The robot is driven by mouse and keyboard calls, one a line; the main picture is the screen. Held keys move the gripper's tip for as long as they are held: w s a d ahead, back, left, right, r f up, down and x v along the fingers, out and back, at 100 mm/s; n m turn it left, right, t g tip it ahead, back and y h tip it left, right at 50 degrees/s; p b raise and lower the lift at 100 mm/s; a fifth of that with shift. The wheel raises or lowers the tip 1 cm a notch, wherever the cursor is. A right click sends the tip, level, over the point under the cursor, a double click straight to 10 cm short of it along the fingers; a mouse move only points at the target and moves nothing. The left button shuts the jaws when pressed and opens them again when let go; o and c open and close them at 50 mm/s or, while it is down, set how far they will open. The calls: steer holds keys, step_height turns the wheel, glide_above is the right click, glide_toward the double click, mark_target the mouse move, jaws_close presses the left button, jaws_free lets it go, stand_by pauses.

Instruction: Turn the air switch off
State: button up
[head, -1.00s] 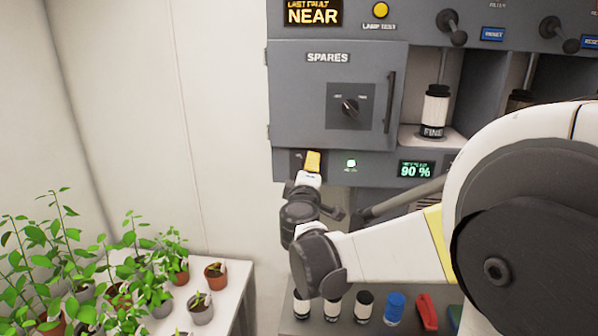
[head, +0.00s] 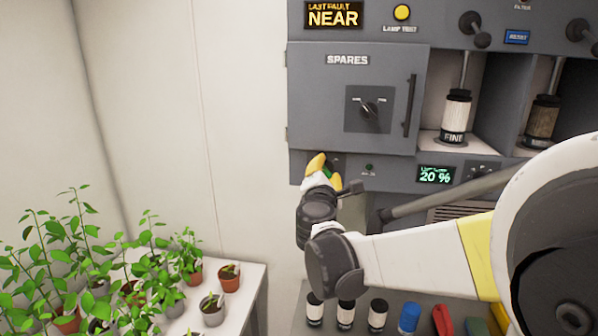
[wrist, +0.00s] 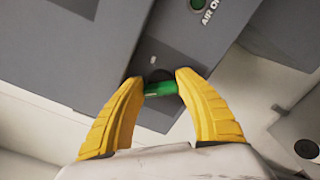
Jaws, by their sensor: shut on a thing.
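The air switch (wrist: 160,89) has a green handle in front of a dark round base on a grey plate. My gripper (wrist: 161,82) has its two yellow fingers closed on the handle, one on each side. In the head view, my gripper (head: 322,168) is tilted against the lower left of the grey panel and hides most of the switch. The air lamp (head: 369,167) right of the switch looks dark green and unlit. It also shows in the wrist view (wrist: 198,4), beside letters reading "AIR ON".
A display (head: 436,175) reads 20 %. The SPARES door (head: 345,100), with a dial (head: 367,109) and handle, is above the switch. Bottles stand on a shelf below. A table (head: 258,282) with potted plants is at lower left. The wall at left is bare.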

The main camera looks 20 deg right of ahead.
steer(key=shift+r+n, duration=0.1)
steer(key=shift+n, duration=0.5)
steer(key=o, duration=1.2)
steer(key=shift+w, duration=0.1)
steer(key=v, duration=0.8)
